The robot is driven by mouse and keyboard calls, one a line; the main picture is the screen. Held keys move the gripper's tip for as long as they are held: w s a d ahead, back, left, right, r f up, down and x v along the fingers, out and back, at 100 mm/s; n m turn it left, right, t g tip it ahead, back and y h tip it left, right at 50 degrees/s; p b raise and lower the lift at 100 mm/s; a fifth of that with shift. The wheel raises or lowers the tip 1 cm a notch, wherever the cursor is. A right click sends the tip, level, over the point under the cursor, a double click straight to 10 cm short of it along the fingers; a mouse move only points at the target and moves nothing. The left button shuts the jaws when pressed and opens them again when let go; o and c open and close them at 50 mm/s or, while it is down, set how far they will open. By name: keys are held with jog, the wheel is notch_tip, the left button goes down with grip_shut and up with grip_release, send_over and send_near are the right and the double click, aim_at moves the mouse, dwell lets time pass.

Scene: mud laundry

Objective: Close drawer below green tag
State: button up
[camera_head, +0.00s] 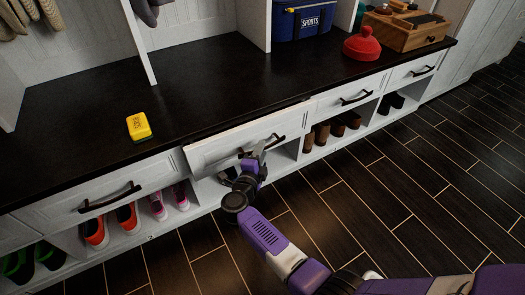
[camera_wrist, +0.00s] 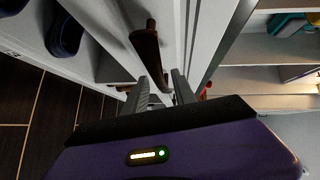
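The middle-left drawer (camera_head: 215,150) is pulled partly out from under the dark bench top, with its white front standing forward of its neighbours. Its dark bar handle (camera_head: 270,143) also shows in the wrist view (camera_wrist: 147,48). I see no green tag in either view. My gripper (camera_head: 258,150) is at the drawer front, just below the handle. In the wrist view its two fingers (camera_wrist: 163,90) are apart, close to the white drawer front. I cannot tell whether they touch it, and I see nothing clearly held.
Neighbouring drawers at the left (camera_head: 90,200), right (camera_head: 345,97) and far right (camera_head: 412,70) look shut. Shoes stand in the cubbies below. The tiled floor (camera_head: 400,165) is clear.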

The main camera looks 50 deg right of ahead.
jog(key=shift+b+x, duration=0.3)
jog(key=shift+x, duration=0.9)
grip_shut()
dwell(0.6)
